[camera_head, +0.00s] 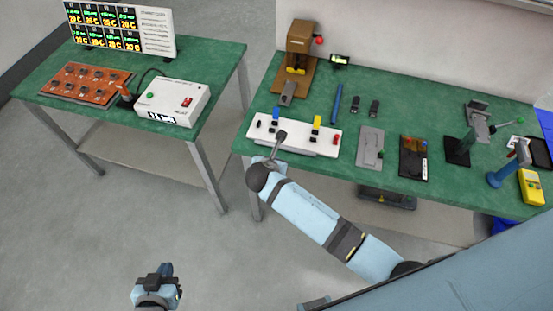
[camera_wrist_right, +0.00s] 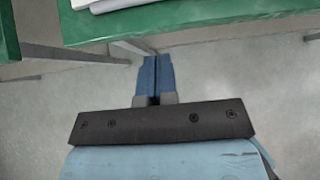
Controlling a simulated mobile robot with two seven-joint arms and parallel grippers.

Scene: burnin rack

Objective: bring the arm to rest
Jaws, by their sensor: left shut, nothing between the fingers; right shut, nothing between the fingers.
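My left gripper (camera_head: 166,269) shows at the bottom left of the head view, over bare floor. Its dark blue fingers are shut and empty, well apart from both tables. My right arm (camera_head: 310,213) reaches in from the lower right, its wrist (camera_head: 262,176) by the front left corner of the right green table. The fingers of that arm are not clear in the head view. In the right wrist view my right gripper (camera_wrist_right: 154,76) has its two blue fingers together with nothing between them. They show against the floor, below the green table edge (camera_wrist_right: 200,22).
The right green table (camera_head: 385,92) carries a white fixture (camera_head: 295,135), a brown press (camera_head: 300,45), a blue stand (camera_head: 505,175) and a yellow meter (camera_head: 531,187). The left table (camera_head: 215,65) holds a white control box (camera_head: 173,101) and a display. Floor between is clear.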

